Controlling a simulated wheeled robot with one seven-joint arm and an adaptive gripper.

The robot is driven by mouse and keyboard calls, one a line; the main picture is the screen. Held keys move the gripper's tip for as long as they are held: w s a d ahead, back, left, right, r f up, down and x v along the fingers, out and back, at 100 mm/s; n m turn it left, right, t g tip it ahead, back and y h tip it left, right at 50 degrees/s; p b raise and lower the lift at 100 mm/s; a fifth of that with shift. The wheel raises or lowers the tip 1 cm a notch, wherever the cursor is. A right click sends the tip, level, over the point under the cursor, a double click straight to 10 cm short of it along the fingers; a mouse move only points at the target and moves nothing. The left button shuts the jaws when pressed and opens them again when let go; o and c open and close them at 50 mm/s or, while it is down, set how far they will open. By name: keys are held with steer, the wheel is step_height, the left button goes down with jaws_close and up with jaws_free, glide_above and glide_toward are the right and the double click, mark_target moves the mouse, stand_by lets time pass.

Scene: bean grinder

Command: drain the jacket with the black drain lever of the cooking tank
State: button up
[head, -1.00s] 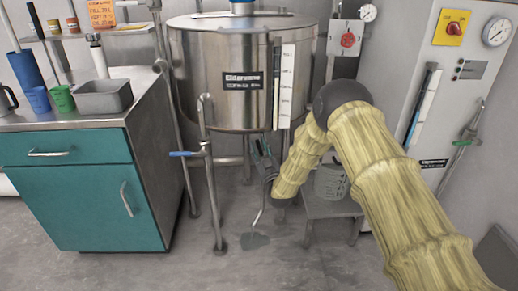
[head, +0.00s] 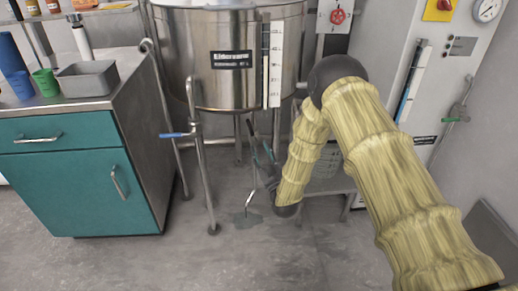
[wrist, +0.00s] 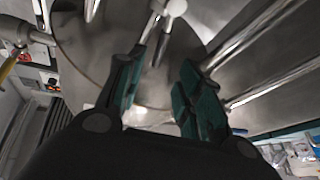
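The steel cooking tank (head: 215,85) stands on legs at the back, with a nameplate and a white level scale on its front. My gripper (head: 259,145) is below the tank, with the forearm coming in from the right. In the wrist view my gripper (wrist: 162,72) is open, its teal-padded fingers apart with nothing gripped between them. The tank's underside (wrist: 95,50) and metal pipes lie beyond the fingertips.
A blue-handled valve (head: 176,135) is on a pipe left of the tank. A teal cabinet (head: 75,190) with a steel top stands at left. A small stool (head: 330,185) is partly behind my arm. The front floor is clear.

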mark_target(252, 132)
steer(key=shift+w+a, duration=0.1)
steer(key=shift+a, duration=0.05)
steer(key=c, duration=0.6)
steer(key=shift+a+n+y+b, duration=0.3)
steer(key=shift+n+b, duration=0.35)
steer(key=shift+n, duration=0.15)
jaws_close()
steer(key=s+a+r+n+g+y+b, duration=0.1)
steer(key=a+r+n+g+b, duration=0.15)
steer(key=n+b, duration=0.45)
steer(key=s+a+r+n+g+b, duration=0.1)
steer(key=n+g+b, duration=0.3)
steer(key=n, duration=0.7)
steer(key=b+x, duration=0.4)
steer(key=x, duration=0.6)
steer(key=shift+w+d+r+n+b, duration=0.1)
steer(key=shift+d+r+b, duration=0.15)
steer(key=shift+d, duration=0.35)
steer(key=shift+w+d+r+n+b, duration=0.15)
steer(key=shift+d+b, duration=0.25)
steer(key=shift+d, duration=0.2)
steer(key=shift+w+d+r+n+b, duration=0.1)
steer(key=shift+d+r+b, duration=0.15)
steer(key=shift+d, duration=0.3)
